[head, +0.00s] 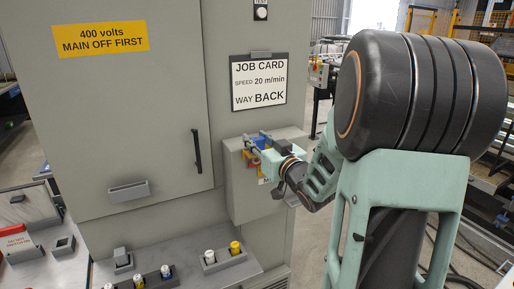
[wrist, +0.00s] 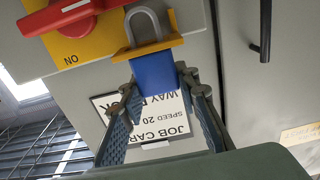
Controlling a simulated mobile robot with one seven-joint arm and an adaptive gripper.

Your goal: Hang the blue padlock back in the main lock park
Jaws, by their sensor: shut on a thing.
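The blue padlock (wrist: 154,76) is between the fingers of my gripper (wrist: 161,82) in the wrist view, its blue body held by the tips. Its grey shackle (wrist: 144,19) stands at a yellow bracket (wrist: 148,49); I cannot tell whether it passes through the bracket or sits in front of it. A red switch handle (wrist: 60,17) on a yellow plate (wrist: 92,42) is just left of it. In the head view my gripper (head: 266,146) is at the grey switch box (head: 238,190), largely covering the yellow and red parts. No label naming the lock park is readable.
A tall grey cabinet (head: 150,110) with a black handle (head: 197,150) stands left of the box. A job card (head: 258,82) hangs above it. Below, a bench (head: 185,270) carries small blocks with white, blue and yellow pieces. A red-lidded item (head: 16,242) is at far left.

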